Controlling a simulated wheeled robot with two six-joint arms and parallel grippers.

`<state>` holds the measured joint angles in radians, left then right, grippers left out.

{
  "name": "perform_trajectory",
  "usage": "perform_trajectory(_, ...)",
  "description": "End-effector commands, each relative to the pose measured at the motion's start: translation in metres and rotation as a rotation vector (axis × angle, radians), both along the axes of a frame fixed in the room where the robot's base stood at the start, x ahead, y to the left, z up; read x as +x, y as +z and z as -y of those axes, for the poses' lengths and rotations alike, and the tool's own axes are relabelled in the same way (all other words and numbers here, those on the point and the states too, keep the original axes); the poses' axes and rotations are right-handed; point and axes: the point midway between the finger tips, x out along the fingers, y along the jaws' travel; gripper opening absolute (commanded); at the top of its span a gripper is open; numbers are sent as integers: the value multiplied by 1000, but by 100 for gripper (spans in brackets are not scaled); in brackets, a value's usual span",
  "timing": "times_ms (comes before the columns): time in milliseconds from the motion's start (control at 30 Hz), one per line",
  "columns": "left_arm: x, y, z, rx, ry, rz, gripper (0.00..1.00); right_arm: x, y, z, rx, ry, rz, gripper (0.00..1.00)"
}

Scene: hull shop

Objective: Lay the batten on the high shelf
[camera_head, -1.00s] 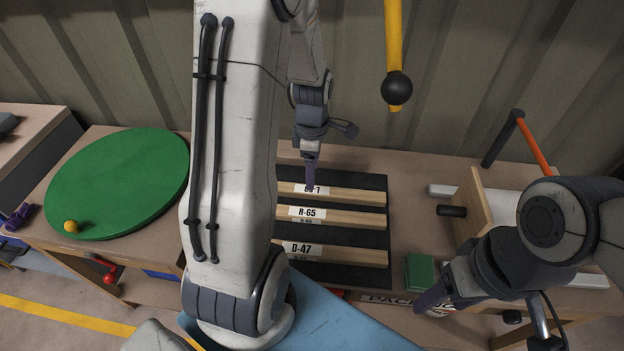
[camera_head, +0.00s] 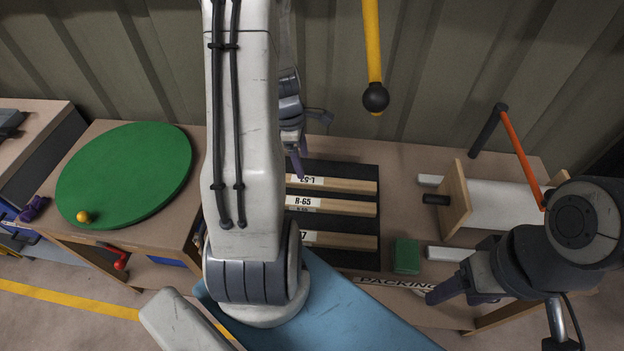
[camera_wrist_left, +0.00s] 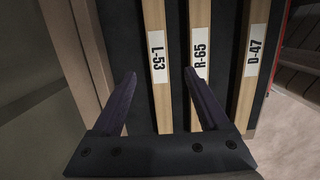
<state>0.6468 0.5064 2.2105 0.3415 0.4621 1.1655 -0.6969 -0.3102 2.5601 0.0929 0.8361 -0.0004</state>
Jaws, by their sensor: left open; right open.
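Three pale wooden battens lie side by side in a black rack (camera_head: 367,222): L-53 (camera_head: 352,186) at the back, R-65 (camera_head: 355,207) in the middle, D-47 (camera_head: 350,241) in front. My left gripper (camera_head: 299,165) is open at the left part of L-53, partly hidden behind my own arm. In the left wrist view, the open fingers (camera_wrist_left: 160,75) appear on either side of L-53 (camera_wrist_left: 155,28), near its label; contact cannot be told. My right gripper (camera_head: 452,297) is open and empty near the bench's front edge. I cannot make out a high shelf.
A green disc (camera_head: 130,175) with a yellow ball (camera_head: 83,217) is on the left. A green block (camera_head: 406,256) and a white roller with wooden end plate (camera_head: 457,200) stand right of the rack. A yellow bar with a black knob (camera_head: 376,97) hangs above.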

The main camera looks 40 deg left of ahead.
Motion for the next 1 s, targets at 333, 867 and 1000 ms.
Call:
perform_trajectory(333, 3, -38, 5, -2, -1, -3, 78, 0, -10, 0, 0, 0, 0, 65)
perform_trajectory(867, 9, -77, 8, 1, 0, -1, 78, 0, -20, 0, 0, 0, 0, 65)
perform_trajectory(1000, 9, -77, 8, 1, -1, 0, 39, 0, -20, 0, 0, 0, 0, 65)
